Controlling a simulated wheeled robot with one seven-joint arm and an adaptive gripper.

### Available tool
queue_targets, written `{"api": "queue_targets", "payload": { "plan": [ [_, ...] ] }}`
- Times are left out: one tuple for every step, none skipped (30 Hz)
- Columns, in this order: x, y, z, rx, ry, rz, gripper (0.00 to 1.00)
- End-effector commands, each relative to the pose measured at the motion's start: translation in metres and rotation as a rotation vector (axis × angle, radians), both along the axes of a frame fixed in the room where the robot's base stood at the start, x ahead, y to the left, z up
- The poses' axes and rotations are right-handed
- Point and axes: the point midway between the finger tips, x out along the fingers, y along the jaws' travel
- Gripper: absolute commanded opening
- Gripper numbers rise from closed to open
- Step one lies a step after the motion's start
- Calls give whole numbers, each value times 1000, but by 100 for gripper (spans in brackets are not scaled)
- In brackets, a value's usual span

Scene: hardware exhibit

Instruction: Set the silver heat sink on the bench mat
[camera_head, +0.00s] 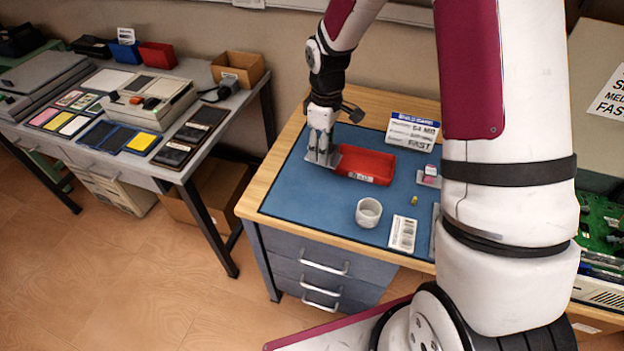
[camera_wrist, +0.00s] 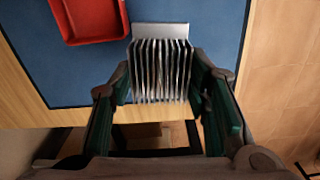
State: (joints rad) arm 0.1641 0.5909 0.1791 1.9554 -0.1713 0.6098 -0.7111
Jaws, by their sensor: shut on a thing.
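The silver heat sink (camera_wrist: 160,68) has a row of thin upright fins and a flat plate. My gripper (camera_wrist: 164,88) is shut on it, with one finger on each side of the fins. In the head view, my gripper (camera_head: 321,132) points down and the heat sink (camera_head: 322,158) is at its tip, over the left back part of the blue bench mat (camera_head: 300,192). The heat sink is at or just above the mat; I cannot tell whether it touches. The mat also shows in the wrist view (camera_wrist: 70,85).
A red tray (camera_head: 366,164) lies right beside the heat sink. A white ring-shaped roll (camera_head: 368,213), a white card (camera_head: 403,233) and a small yellow part (camera_head: 414,201) are farther front. A sign (camera_head: 411,132) stands at the back. The mat's left front is clear.

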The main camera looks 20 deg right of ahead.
Motion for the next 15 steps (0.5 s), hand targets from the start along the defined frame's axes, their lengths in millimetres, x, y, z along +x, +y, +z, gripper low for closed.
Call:
{"api": "queue_targets", "payload": {
  "plan": [
    [-1, -1, 0, -1, 1, 39, 27],
    [-1, -1, 0, -1, 1, 60, 27],
    [-1, -1, -2, -1, 0, 80, 27],
    [-1, -1, -4, -2, 0, 92, 27],
    [-1, -1, -8, -1, 1, 99, 27],
    [-2, -1, -14, -1, 3, 106, 27],
    [-2, -1, -19, -2, 4, 109, 27],
    [-2, -1, -24, -1, 3, 111, 27],
    [-2, -1, -32, -1, 5, 111, 27],
    [-2, -1, -38, -2, 4, 110, 27],
    [-2, -1, -43, -2, 4, 109, 27],
    [-1, -1, -49, -2, 3, 108, 27],
    [-1, -1, -54, -2, 3, 108, 27],
    [-1, -1, -57, -2, 3, 108, 27],
    [-1, -1, -61, -2, 2, 108, 27]
  ]
}}
